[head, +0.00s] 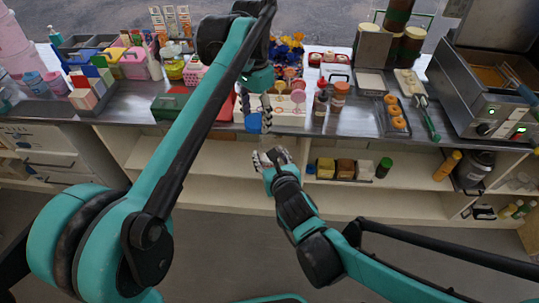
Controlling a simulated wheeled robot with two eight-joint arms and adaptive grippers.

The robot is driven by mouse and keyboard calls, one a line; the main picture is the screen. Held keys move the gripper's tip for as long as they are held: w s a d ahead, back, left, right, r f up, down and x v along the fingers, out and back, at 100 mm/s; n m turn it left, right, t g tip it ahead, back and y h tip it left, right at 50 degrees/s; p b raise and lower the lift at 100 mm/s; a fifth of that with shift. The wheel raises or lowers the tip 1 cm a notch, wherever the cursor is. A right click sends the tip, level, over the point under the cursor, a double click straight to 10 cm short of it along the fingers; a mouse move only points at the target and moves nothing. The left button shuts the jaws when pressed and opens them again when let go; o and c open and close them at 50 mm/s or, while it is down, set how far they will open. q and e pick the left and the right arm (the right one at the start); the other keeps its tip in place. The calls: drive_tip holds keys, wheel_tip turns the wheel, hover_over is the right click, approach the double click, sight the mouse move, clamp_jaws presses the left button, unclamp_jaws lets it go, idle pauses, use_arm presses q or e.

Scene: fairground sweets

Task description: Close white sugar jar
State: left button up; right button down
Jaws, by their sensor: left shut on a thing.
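My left arm reaches over the counter, and my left gripper (255,107) points down at the counter's front edge. It is shut on a small blue thing (254,124), possibly a lid. Several small round jars or lids, pale and pink (298,97), stand just right of it. I cannot tell which is the white sugar jar; my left arm and gripper hide part of this area. My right gripper (272,158) is below and in front of the counter edge, by the open shelf. Its fingers are too small to read, and I see nothing clearly held in it.
Red-brown jars (339,96) stand right of the pale ones. A tray of doughnuts (397,113) and a fryer (485,95) are further right. A green box (172,106) is left. The lower shelf (220,152) holds several small jars (345,168) to the right.

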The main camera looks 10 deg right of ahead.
sight(269, 141)
use_arm(q)
drive_tip(key=shift+m, duration=0.7)
drive_tip(key=s+d+r, duration=0.2)
drive_tip(key=s+r, duration=0.2)
drive_tip(key=shift+d, duration=0.4)
drive_tip(key=shift+f, duration=2.05)
drive_tip(key=shift+f, duration=0.1)
drive_tip(key=shift+f, duration=0.8)
drive_tip(key=shift+f, duration=0.55)
